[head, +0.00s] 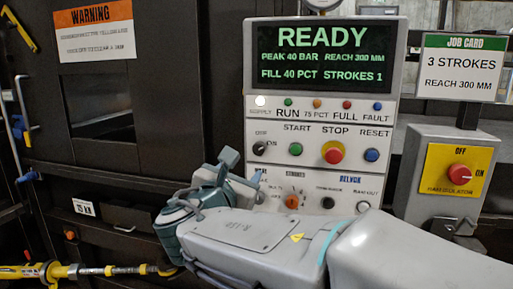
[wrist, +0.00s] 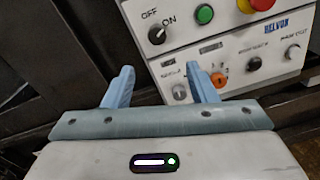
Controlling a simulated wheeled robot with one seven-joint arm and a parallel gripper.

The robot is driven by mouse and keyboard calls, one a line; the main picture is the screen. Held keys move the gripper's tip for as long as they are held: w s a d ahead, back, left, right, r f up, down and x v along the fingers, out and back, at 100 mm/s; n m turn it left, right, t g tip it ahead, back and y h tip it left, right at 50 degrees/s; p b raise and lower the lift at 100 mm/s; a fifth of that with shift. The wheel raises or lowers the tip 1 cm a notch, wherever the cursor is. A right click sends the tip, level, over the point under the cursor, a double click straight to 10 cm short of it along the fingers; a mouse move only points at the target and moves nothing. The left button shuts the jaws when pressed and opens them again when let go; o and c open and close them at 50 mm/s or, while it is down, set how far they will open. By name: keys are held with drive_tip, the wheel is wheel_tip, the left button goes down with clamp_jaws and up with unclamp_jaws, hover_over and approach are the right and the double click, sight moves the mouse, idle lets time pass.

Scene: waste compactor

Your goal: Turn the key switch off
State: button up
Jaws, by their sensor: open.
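The control panel (head: 391,135) carries a small dark switch (head: 259,148) marked OFF at its left end; it also shows in the wrist view (wrist: 157,35), with OFF and ON labels above it. I take this to be the key switch; a key is hard to make out. Its pointer appears turned towards ON. My gripper (head: 237,170) is in front of the panel's lower left, below the switch. In the wrist view my gripper (wrist: 160,75) is open and empty, its two blue fingers apart from the switch, which lies beyond and above them.
The display (head: 325,52) reads READY. Start (head: 296,149), stop (head: 333,152) and reset (head: 372,155) buttons sit right of the switch. An orange knob (head: 292,201) is close to my gripper. A red rotary isolator (head: 460,173) stands farther right. Dark machine doors fill the left.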

sight(258, 150)
drive_tip(key=p+x, duration=0.1)
drive_tip(key=x, duration=0.3)
drive_tip(key=p+x, duration=0.1)
drive_tip(key=x, duration=0.4)
drive_tip(key=p+x, duration=0.1)
drive_tip(key=x, duration=0.4)
drive_tip(key=shift+a+r, duration=0.2)
drive_tip(key=shift+r, duration=0.1)
drive_tip(key=shift+c, duration=0.3)
drive_tip(key=c, duration=0.9)
